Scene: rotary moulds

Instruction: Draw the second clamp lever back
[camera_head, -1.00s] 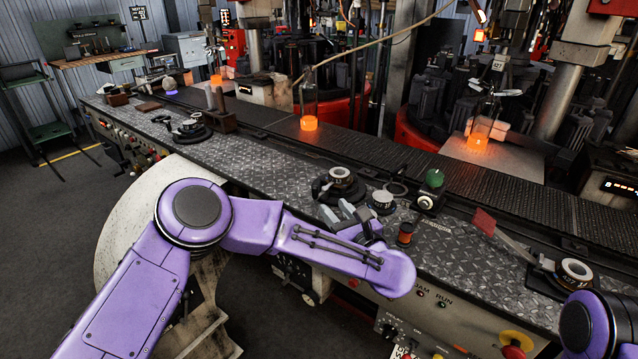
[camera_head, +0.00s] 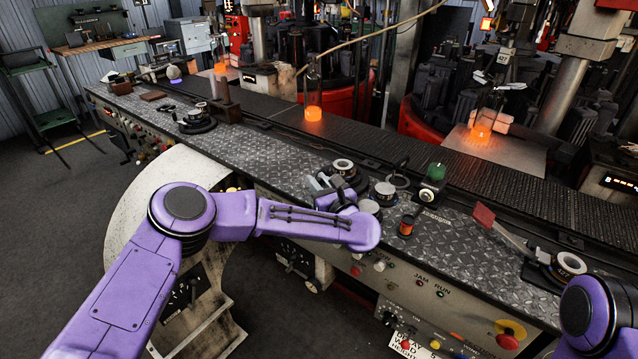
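The clamp fixture (camera_head: 345,167) in the middle of the metal bench has a pale ring on a dark base. A similar fixture (camera_head: 197,117) stands farther left, and a third (camera_head: 566,264) stands at the right with a long bar reaching to a red plate. My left gripper (camera_head: 319,183) is at the near left side of the middle fixture, its grey fingers close to the dark base. The fingers are small and partly hidden by my arm, so I cannot tell whether they touch or grip a lever. My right gripper is out of view; only part of that arm shows at lower right.
A conveyor (camera_head: 440,170) runs behind the bench, with a glowing glass piece (camera_head: 313,103) on it. The bench (camera_head: 255,148) is clear between the left and middle fixtures.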

